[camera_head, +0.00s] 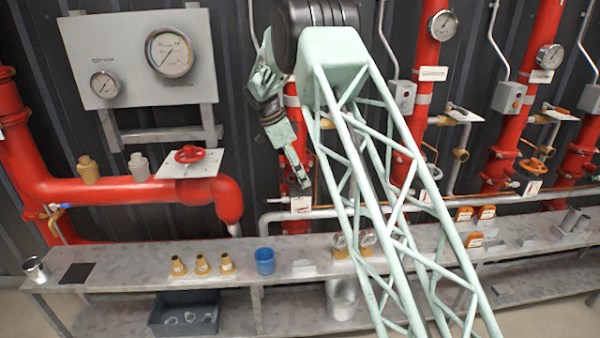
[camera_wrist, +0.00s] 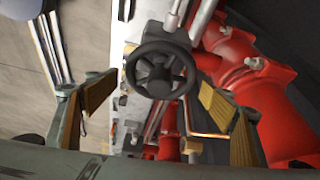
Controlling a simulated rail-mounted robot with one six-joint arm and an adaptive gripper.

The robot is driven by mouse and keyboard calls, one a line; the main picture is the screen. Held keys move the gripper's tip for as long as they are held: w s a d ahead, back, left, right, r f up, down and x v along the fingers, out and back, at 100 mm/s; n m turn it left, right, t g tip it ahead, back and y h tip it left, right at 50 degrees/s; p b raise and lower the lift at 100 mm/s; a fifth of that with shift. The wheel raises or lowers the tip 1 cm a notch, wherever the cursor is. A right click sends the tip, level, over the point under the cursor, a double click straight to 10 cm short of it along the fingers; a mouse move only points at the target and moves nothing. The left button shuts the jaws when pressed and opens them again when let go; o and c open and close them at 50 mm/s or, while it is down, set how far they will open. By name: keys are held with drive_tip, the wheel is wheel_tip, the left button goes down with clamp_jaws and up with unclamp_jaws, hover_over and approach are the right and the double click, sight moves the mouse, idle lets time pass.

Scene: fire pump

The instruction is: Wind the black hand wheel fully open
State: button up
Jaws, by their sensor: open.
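The black hand wheel (camera_wrist: 160,69) shows in the wrist view as a spoked ring with a central hub, just above the picture's middle. My gripper (camera_wrist: 160,100) is open, with one ribbed finger pad on each side of the picture. The wheel sits between and beyond the fingertips, and no contact shows. In the head view my gripper (camera_head: 300,180) points down in front of the pipes near the middle. The black wheel cannot be made out there, as my arm covers part of that area.
A red hand wheel (camera_head: 189,154) sits on a plate at the left. Red pipes (camera_head: 422,90) and a thin horizontal pipe (camera_head: 400,208) lie around my gripper. The grey bench (camera_head: 120,270) below carries brass fittings (camera_head: 202,263) and a blue cup (camera_head: 265,261).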

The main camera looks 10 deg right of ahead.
drive_tip(key=shift+m, duration=0.5)
drive_tip(key=m+g+p, duration=0.2)
drive_tip(key=m+p, duration=0.1)
drive_tip(key=m, duration=0.1)
drive_tip(key=shift+r, duration=0.1)
drive_tip(key=m+g+y+p, duration=0.1)
drive_tip(key=m+p, duration=0.1)
drive_tip(key=m, duration=0.1)
drive_tip(key=shift+s+m+p, duration=0.1)
drive_tip(key=shift+m+p, duration=0.25)
drive_tip(key=shift+m, duration=0.05)
drive_tip(key=shift+c, duration=0.2)
drive_tip(key=c, duration=0.8)
